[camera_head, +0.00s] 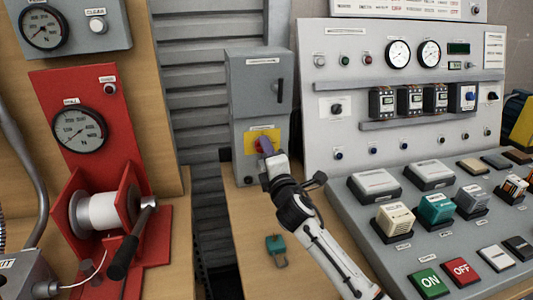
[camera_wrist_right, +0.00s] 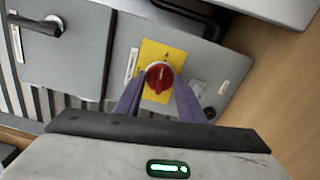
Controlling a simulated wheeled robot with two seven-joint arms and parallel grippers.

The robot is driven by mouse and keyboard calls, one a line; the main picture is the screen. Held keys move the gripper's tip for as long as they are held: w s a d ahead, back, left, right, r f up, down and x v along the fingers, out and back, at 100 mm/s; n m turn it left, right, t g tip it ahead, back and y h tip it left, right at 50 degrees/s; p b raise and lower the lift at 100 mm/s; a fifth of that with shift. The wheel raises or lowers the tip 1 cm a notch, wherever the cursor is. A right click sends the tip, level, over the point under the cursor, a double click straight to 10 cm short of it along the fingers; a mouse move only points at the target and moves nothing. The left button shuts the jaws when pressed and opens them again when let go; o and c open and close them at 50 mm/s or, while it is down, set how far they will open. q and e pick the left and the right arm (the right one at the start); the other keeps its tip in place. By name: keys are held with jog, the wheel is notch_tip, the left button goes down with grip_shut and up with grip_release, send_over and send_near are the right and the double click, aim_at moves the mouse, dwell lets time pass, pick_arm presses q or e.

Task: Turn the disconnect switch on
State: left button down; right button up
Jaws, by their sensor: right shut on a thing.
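The disconnect switch is a red rotary knob (camera_wrist_right: 159,76) on a yellow plate (camera_wrist_right: 151,62) on the front of a grey cabinet (camera_head: 259,85). In the head view the yellow plate (camera_head: 252,137) shows, with the knob mostly hidden behind my gripper. My right gripper (camera_head: 265,146) is at the knob, its purple fingers on either side of it. In the wrist view the right gripper (camera_wrist_right: 158,88) is shut on the red knob. My left gripper is in neither view.
A teal padlock (camera_head: 276,250) lies on the wooden table in front of the cabinet. A grey control panel (camera_head: 350,155) with gauges and switches stands close on the right. A red winch unit (camera_head: 88,135) with a crank stands on the left.

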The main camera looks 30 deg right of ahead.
jog(key=shift+m, duration=0.9)
jog(key=shift+f, duration=0.1)
jog(key=o, duration=1)
jog(key=shift+o, duration=0.2)
jog(key=shift+s, duration=0.1)
jog(key=v, duration=1)
jog(key=shift+s, duration=0.15)
